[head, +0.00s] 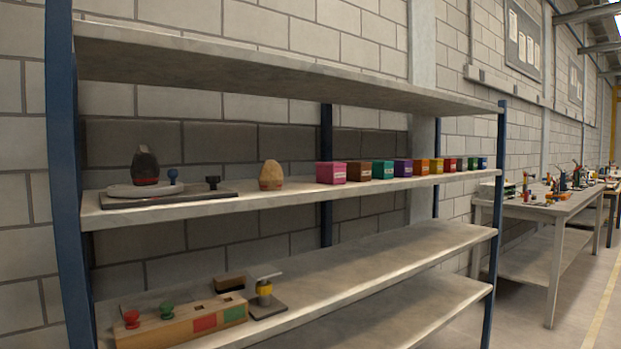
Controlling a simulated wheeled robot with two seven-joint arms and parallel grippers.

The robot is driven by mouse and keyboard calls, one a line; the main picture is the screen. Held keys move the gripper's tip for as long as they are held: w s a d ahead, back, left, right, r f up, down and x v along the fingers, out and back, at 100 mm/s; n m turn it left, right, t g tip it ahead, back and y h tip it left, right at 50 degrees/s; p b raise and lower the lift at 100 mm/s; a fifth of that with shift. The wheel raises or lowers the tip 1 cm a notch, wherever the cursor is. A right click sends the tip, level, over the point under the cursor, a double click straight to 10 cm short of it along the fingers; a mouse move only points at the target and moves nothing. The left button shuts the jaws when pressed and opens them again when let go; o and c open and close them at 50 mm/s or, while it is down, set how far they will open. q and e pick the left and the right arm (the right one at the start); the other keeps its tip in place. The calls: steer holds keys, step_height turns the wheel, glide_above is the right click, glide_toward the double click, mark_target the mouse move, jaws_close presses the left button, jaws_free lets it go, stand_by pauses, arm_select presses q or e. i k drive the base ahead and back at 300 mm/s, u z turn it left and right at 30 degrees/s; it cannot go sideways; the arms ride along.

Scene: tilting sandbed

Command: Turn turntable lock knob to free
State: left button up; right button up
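A turntable with a pale round disc (128,190) on a dark flat base (170,200) stands at the left end of the upper-middle shelf. A dark block with a reddish bottom band (145,168) stands on the disc. A blue knob (172,177) rises at the disc's right edge. A small black knob (213,183) stands on the base, right of the disc, apart from it. Which one is the lock knob, and its setting, I cannot tell for certain. Neither of my grippers is in view.
The shelf unit has blue posts (62,180). Right of the turntable are a tan rounded block (271,176) and several coloured boxes (331,173). Below are a wooden block with red and green knobs (180,326) and a lever device (265,295). Workbenches (545,210) stand right.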

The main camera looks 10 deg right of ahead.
mark_target(212, 180)
steer(key=z, duration=0.4)
steer(key=i, duration=1.05)
steer(key=k, duration=0.4)
steer(key=u, duration=0.55)
